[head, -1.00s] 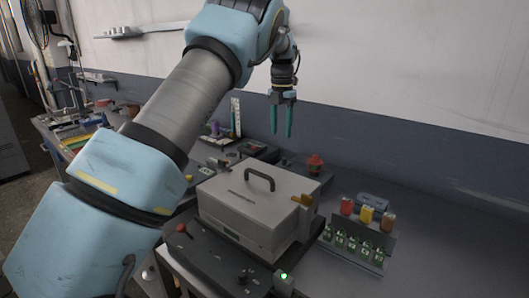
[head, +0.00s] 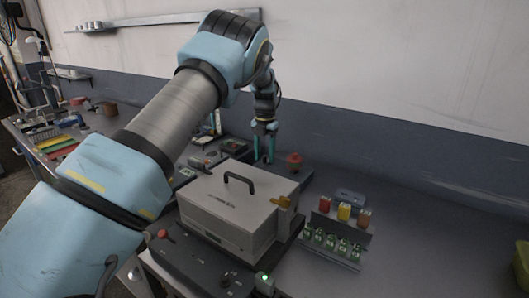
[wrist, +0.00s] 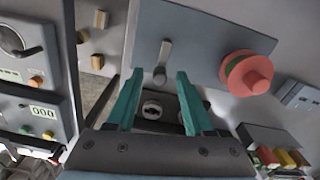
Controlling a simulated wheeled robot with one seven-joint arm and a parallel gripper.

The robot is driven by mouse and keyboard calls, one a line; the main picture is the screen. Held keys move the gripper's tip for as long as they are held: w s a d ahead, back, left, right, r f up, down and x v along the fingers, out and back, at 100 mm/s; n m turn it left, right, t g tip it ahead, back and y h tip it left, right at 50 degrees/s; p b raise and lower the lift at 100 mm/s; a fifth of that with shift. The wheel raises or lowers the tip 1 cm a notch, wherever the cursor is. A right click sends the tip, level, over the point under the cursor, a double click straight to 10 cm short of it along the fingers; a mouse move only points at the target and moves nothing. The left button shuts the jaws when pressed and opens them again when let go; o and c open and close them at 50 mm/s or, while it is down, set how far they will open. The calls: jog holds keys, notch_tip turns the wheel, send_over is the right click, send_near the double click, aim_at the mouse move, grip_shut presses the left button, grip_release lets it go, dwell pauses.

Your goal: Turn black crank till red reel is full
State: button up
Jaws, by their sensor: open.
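The red reel (head: 294,159) stands at the back of the bench in the head view. Contact with the crank is not visible. The crank cannot be made out in the head view.
A large grey case (head: 235,212) with a black handle stands in front of my gripper. A rack of green-labelled bottles (head: 332,241) and coloured jars (head: 343,211) stand to the right. The bench at far right is mostly clear.

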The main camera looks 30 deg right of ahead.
jog(key=shift+f, duration=0.15)
grip_shut()
dwell(0.4)
